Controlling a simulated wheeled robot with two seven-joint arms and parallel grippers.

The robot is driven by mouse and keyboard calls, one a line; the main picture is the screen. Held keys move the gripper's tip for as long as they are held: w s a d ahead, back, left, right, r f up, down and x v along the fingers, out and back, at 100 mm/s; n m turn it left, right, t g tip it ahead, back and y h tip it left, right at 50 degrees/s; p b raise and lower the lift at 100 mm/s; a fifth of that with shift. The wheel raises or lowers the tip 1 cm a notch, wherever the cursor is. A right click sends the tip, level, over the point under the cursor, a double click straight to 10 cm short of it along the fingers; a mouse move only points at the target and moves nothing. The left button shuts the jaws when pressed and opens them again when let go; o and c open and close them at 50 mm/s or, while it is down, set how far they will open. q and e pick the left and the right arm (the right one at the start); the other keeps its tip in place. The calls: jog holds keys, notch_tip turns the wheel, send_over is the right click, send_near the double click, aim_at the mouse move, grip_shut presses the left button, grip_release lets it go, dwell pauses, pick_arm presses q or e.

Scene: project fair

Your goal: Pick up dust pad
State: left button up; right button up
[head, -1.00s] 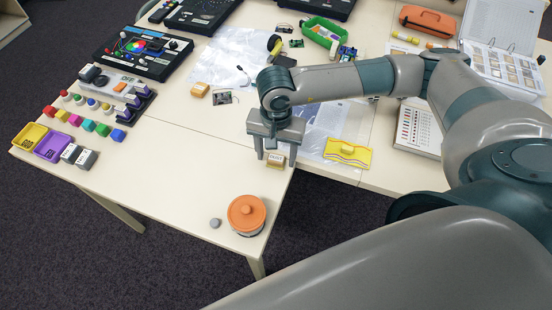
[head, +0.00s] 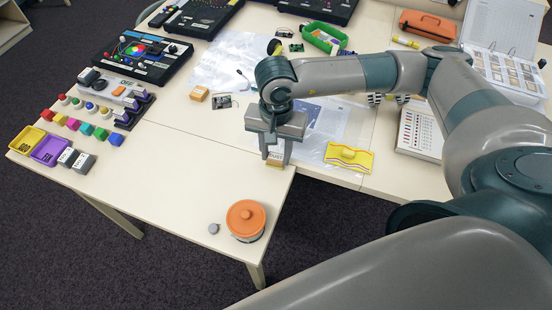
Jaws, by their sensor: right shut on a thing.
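The dust pad (head: 274,164) is a small tan block with a white label that seems to read "DUST". It is at the right edge of the near table, close to the table's corner. My right gripper (head: 276,151) points down over it, with its fingers shut on the pad's sides. The fingers and wrist hide much of the pad. I cannot tell whether its underside touches the table. My left gripper is not in view.
An orange-lidded round pot (head: 246,219) and a small grey disc (head: 213,228) stand near the front corner. A yellow pad (head: 349,156) lies to the right. Another tan block (head: 199,93) lies further back. The near table's middle is clear.

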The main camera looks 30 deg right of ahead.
jog(key=shift+r+b, duration=0.45)
jog(key=shift+r, duration=0.15)
jog(key=w+a+r+b, duration=0.4)
jog(key=a+r, duration=0.3)
jog(key=a, duration=0.3)
jog(key=shift+w+a+r+b, duration=0.15)
jog(key=shift+w+a+b, duration=0.15)
jog(key=shift+w+b, duration=0.15)
jog(key=o, duration=0.4)
jog(key=shift+c, duration=1.6)
jog(key=shift+s, duration=0.15)
